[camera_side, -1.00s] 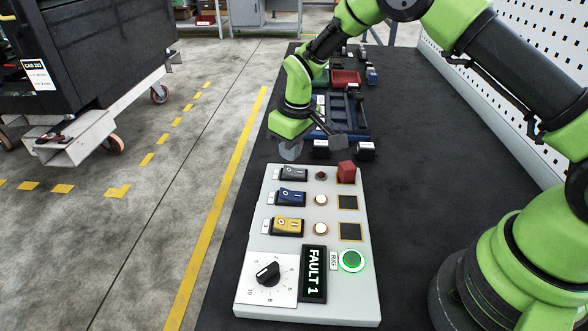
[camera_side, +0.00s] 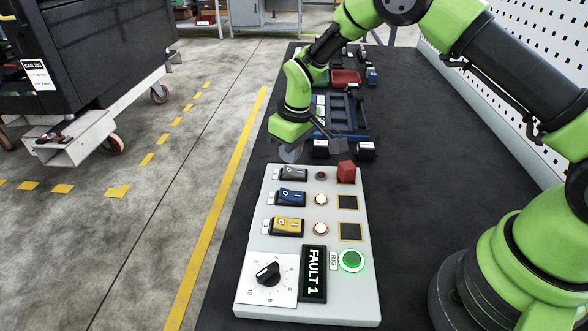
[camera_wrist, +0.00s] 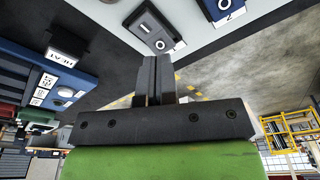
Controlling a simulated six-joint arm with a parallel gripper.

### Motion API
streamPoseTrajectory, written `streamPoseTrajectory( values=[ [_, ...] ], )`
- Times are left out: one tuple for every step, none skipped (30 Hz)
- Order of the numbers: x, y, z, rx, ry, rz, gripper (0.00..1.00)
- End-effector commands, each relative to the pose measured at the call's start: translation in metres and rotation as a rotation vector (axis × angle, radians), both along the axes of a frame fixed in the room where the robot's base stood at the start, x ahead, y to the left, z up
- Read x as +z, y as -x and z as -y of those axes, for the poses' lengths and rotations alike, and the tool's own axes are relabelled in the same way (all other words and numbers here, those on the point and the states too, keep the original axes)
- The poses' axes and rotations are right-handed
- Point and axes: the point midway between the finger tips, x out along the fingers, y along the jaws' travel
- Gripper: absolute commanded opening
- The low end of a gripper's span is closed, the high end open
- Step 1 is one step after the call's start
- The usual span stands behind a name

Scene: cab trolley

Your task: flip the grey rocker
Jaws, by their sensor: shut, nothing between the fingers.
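The grey rocker (camera_side: 293,174) is the top one of three rockers on a pale control panel (camera_side: 345,285). In the wrist view the grey rocker (camera_wrist: 152,28) lies just beyond my fingertips, its circle-marked end nearest. My gripper (camera_side: 290,153) is at the panel's far edge, close to the rocker's far side. Its fingers (camera_wrist: 155,62) are together and empty. I cannot tell whether the fingertips touch the rocker. The indicator (camera_side: 321,175) beside the grey rocker is dark.
Below sit a blue rocker (camera_side: 291,198) and a yellow rocker (camera_side: 288,226), each beside a pale lit indicator. A red block (camera_side: 346,172) stands at the panel's upper right. A dial (camera_side: 268,273), a FAULT 1 display (camera_side: 313,274) and a green button (camera_side: 351,260) are lower. Parts lie behind.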

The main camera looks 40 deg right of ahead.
Motion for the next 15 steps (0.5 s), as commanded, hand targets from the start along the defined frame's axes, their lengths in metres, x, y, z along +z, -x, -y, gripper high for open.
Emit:
streamPoseTrajectory(
  values=[
    [-0.0011,0.0000,0.0000,0.000,0.000,0.000,0.00],
    [-0.0017,-0.0001,0.0000,0.000,0.000,0.000,0.00],
    [-0.0024,-0.0001,0.0000,0.000,0.000,0.000,0.00],
    [-0.0029,0.0000,0.0000,0.000,0.000,0.000,0.00],
    [-0.0034,-0.0001,0.0000,0.000,0.000,0.000,0.00],
    [-0.0041,-0.0001,0.0000,0.000,0.000,0.000,0.00],
    [-0.0046,-0.0002,0.0000,0.000,0.000,0.001,0.00],
    [-0.0051,-0.0002,0.0001,0.000,0.000,0.001,0.00],
    [-0.0058,-0.0003,0.0000,0.000,0.000,0.001,0.00],
    [-0.0063,-0.0003,0.0000,0.000,0.000,0.001,0.00],
    [-0.0068,-0.0002,0.0000,0.000,0.000,0.001,0.00],
    [-0.0076,-0.0002,0.0000,0.000,0.000,0.001,0.00],
    [-0.0081,-0.0002,-0.0001,0.000,0.000,0.001,0.00],
    [-0.0087,-0.0002,0.0000,0.000,0.000,0.001,0.00],
    [-0.0095,-0.0001,0.0000,0.000,0.000,0.001,0.00]
  ],
)
